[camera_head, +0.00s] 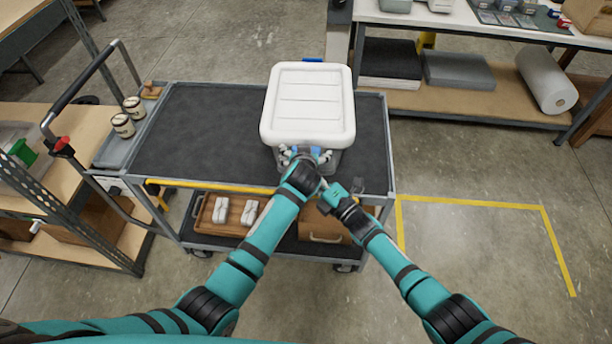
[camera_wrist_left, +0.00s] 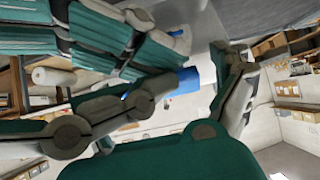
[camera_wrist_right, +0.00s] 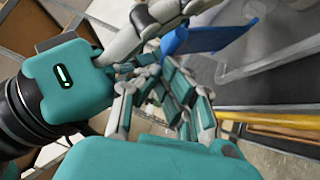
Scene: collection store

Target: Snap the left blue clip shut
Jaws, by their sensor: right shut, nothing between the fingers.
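A box with a white lid (camera_head: 308,104) and a grey, see-through body (camera_wrist_right: 270,85) stands on the cart. A blue clip (camera_head: 315,151) is on its near side, partly hidden by my left gripper. In the right wrist view this clip (camera_wrist_right: 205,38) slants out from the box wall. Another bit of blue (camera_head: 312,60) shows at the box's far side. My left gripper (camera_head: 305,154) is open, its fingers on either side of the near clip; contact is unclear. In the left wrist view blue (camera_wrist_left: 188,79) shows between them. My right gripper (camera_head: 327,184) is shut and empty, just below.
The dark cart top (camera_head: 215,125) is clear left of the box. Two jars (camera_head: 128,116) stand in the side tray. A yellow rail (camera_head: 215,187) runs along the cart's near edge, and a lower shelf holds a wooden tray (camera_head: 212,214). A workbench stands behind, at right.

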